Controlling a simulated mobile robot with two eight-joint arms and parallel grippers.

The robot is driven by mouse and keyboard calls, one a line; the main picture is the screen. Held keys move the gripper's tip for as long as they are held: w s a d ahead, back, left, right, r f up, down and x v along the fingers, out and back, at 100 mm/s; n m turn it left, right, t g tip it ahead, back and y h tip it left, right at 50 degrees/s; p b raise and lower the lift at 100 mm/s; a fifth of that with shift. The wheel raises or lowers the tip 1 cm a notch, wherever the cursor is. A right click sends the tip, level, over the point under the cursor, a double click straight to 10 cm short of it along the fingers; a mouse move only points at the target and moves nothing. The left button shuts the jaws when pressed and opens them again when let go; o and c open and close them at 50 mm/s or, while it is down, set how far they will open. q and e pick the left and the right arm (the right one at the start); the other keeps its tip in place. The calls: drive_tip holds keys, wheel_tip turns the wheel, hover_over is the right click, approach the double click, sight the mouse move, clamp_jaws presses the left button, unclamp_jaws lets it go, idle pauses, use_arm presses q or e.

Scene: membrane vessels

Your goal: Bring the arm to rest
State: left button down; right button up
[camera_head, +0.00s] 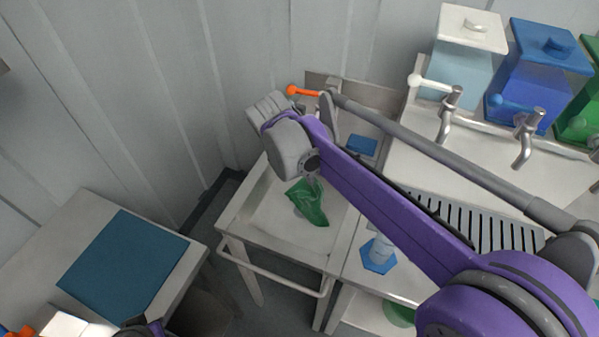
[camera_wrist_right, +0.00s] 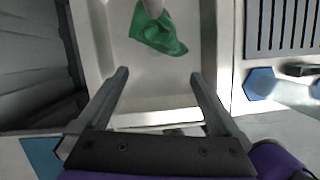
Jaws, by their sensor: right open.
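My right arm (camera_head: 385,205) is purple and grey and reaches in from the right over the white basin. My right gripper (camera_wrist_right: 158,78) is open and empty in the right wrist view, its two dark fingers wide apart. A crumpled green cloth (camera_wrist_right: 160,32) lies in the basin beyond the fingertips, apart from them. The cloth also shows in the head view (camera_head: 309,203), below the arm's wrist. In the head view the arm hides the right fingers. I cannot make out my left gripper.
The white basin (camera_head: 250,215) stands beside a counter with a slotted drain (camera_head: 490,232). Light-blue (camera_head: 457,75) and dark-blue (camera_head: 535,85) vessels with taps stand at the back right. A blue hexagonal-based item (camera_head: 379,258) is near the arm. A teal mat (camera_head: 125,265) lies clear at left.

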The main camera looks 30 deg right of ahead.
drive_tip(key=shift+v, duration=0.85)
drive_tip(key=shift+a+f, duration=0.1)
drive_tip(key=shift+a, duration=0.05)
drive_tip(key=s+a+f+m+t+y, duration=0.1)
drive_tip(key=s+f+m, duration=0.2)
drive_tip(key=s+m, duration=0.2)
drive_tip(key=s+a+f+m+t+y, duration=0.1)
drive_tip(key=s+f+m, duration=0.2)
drive_tip(key=s+m, duration=0.3)
drive_tip(key=s+a+f+m+t+y, duration=0.1)
drive_tip(key=s+f+m, duration=0.2)
drive_tip(key=m, duration=0.8)
drive_tip(key=shift+s+a+m, duration=0.2)
drive_tip(key=shift+s+m, duration=0.1)
drive_tip(key=shift+s, duration=0.95)
drive_tip(key=shift+s+a+f+m+t, duration=0.1)
drive_tip(key=shift+s+f+m+t, duration=0.25)
drive_tip(key=shift+m, duration=0.35)
